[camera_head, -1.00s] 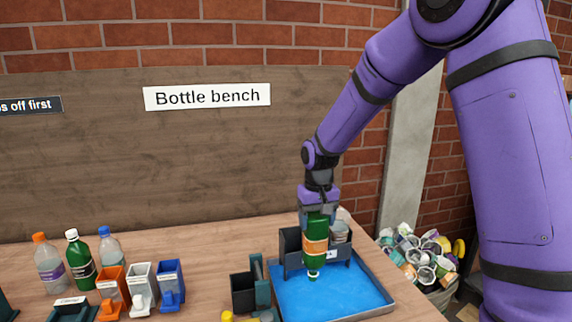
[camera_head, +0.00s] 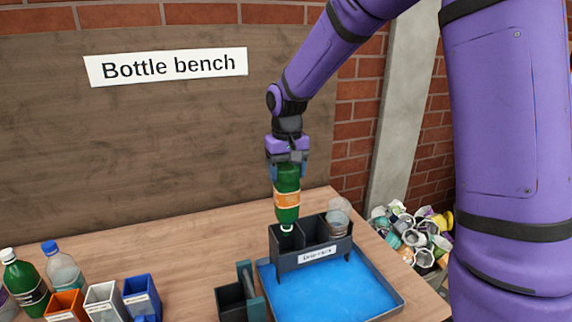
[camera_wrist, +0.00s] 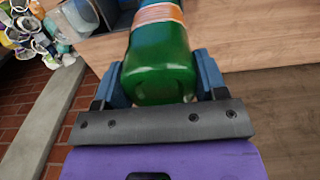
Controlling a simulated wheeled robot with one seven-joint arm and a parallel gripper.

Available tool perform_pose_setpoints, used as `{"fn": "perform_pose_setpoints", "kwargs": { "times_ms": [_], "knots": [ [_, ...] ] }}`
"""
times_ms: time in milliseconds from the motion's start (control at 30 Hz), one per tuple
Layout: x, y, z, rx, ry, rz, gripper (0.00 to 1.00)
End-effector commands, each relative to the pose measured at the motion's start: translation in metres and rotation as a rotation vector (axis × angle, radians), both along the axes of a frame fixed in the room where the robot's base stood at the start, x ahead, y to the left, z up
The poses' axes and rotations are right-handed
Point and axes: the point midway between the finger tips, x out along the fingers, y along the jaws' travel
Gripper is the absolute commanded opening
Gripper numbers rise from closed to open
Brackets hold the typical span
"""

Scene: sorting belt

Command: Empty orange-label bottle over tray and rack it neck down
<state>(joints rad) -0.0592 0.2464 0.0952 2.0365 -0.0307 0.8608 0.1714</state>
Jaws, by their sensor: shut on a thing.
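The green bottle with an orange label (camera_head: 287,200) is upside down in my gripper (camera_head: 287,165), neck pointing down. My gripper is shut on its base end; the wrist view shows the green base (camera_wrist: 160,75) between the two blue fingers (camera_wrist: 160,88). The bottle's white neck end is at the top of the left slot of the dark drain rack (camera_head: 318,257); I cannot tell whether it has entered the slot. The blue-floored tray (camera_head: 330,293) lies in front of and under the rack. A clear bottle or jar (camera_head: 338,217) stands in the rack's right slot.
A dark box with a teal upright part (camera_head: 238,293) stands left of the tray. Orange, white and blue bins (camera_head: 103,300) are at front left, with a green bottle (camera_head: 24,284) and a clear blue-capped bottle (camera_head: 64,268) behind them. A heap of containers (camera_head: 415,235) is beyond the bench's right edge.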

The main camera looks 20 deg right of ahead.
Motion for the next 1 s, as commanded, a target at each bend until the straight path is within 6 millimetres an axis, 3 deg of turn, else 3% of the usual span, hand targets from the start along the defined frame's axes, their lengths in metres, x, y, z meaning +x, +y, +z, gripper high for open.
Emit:
{"fn": "perform_pose_setpoints", "kwargs": {
  "times_ms": [1000],
  "knots": [
    [0.000,0.000,-0.088,0.000,0.001,0.000,0.27]
  ]
}}
